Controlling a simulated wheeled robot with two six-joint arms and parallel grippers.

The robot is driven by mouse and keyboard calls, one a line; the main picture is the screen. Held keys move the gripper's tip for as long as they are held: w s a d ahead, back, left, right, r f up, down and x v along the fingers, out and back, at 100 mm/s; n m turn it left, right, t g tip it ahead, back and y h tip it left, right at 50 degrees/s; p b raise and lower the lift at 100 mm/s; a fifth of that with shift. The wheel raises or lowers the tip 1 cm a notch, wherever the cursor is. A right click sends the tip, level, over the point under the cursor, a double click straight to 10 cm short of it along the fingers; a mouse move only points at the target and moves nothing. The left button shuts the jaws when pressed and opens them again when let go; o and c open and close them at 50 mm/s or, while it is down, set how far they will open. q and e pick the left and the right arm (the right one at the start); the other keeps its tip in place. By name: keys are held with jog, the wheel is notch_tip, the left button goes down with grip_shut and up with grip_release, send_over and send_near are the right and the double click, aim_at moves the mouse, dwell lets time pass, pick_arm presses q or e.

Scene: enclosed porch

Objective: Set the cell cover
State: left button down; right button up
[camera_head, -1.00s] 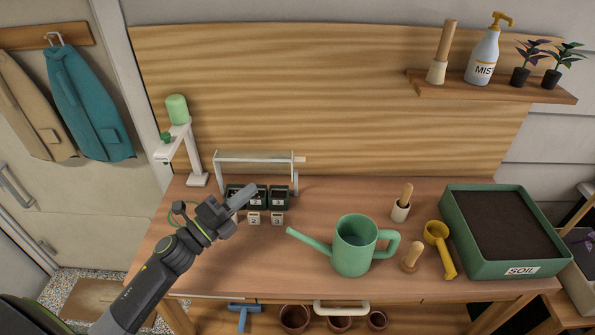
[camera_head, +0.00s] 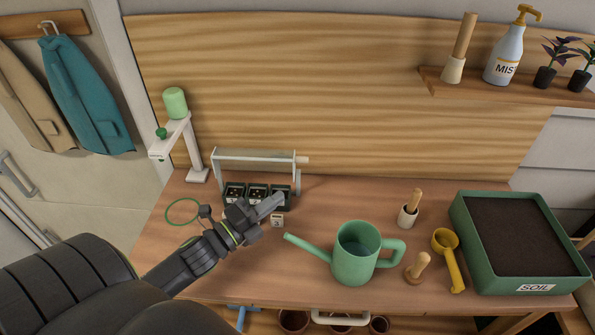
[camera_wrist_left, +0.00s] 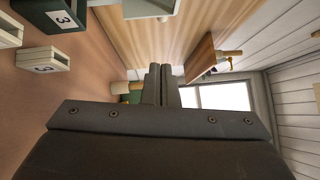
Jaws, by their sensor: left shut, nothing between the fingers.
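Three small dark cells (camera_head: 234,191) with dark contents and pale specks sit in a row at the back left of the bench. A white frame (camera_head: 255,153) with a top bar stands upright behind them; a peg juts from its right end. It looks like the cell cover, but I cannot be sure. My left gripper (camera_head: 278,200) is shut and empty, its tips in front of or over the right-hand cell; contact cannot be told. My right gripper is out of view.
A green watering can (camera_head: 352,268) stands right of my gripper, its spout towards it. A lamp-like white stand (camera_head: 195,155) rises at the left, with a green ring (camera_head: 182,212) near it. A soil tray (camera_head: 468,243) and yellow scoop (camera_head: 447,265) are at right.

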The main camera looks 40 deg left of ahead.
pick_arm(q)
jog(key=a+p+x, duration=0.2)
jog(key=p+x, duration=0.3)
jog(key=x, duration=0.4)
jog(key=shift+w+a+r+p, duration=0.2)
jog(key=shift+w+a+p, duration=0.1)
jog(key=shift+w, duration=0.15)
jog(key=shift+w+a+r, duration=0.45)
jog(key=shift+w+r, duration=0.25)
jog(key=shift+w, duration=0.05)
